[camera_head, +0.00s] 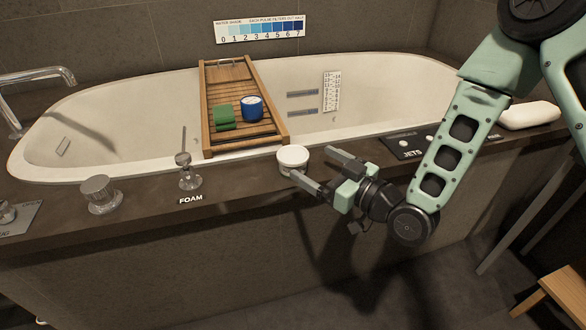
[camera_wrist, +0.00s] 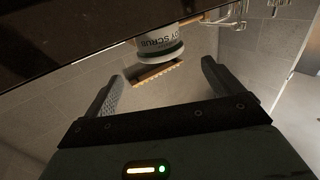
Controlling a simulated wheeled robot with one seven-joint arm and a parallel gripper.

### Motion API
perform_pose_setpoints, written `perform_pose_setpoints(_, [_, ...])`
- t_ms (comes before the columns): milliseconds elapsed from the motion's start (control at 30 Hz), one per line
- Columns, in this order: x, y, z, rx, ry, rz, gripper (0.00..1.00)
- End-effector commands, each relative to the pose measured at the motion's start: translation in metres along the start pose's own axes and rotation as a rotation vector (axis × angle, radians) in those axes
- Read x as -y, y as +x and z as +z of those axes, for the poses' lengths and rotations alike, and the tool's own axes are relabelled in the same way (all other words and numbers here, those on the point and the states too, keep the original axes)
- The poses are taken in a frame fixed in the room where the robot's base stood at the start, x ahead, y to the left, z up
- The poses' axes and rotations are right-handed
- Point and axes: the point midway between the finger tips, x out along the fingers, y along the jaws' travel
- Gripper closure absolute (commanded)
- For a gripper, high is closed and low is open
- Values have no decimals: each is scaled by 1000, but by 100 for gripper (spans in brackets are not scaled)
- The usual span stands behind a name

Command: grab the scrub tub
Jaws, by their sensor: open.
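The scrub tub (camera_head: 293,157) is a small white round tub with a lid, standing on the dark front ledge of the bath, right of the wooden tray. In the wrist view the tub (camera_wrist: 160,43) shows lettering that ends in "SCRUB" and a dark green band, beyond the fingertips and roughly between them. My gripper (camera_head: 325,170) is open and empty. One finger is close to the tub's lower right side in the head view; I cannot tell whether it touches. The fingers also show in the wrist view (camera_wrist: 160,82).
A wooden bath tray (camera_head: 207,128) spans the tub basin, bearing a green item (camera_head: 224,118) and a blue jar (camera_head: 252,108). A foam lever (camera_head: 188,172) and a knob (camera_head: 98,194) stand left on the ledge. A JETS panel (camera_head: 405,148) and a white folded towel (camera_head: 530,116) lie right.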

Motion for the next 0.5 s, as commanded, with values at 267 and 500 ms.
perform_pose_setpoints(267, [0, 28, 1, 0, 0, 1, 8])
perform_pose_setpoints(500, [3, 57, 8, -2, -1, -1, 8])
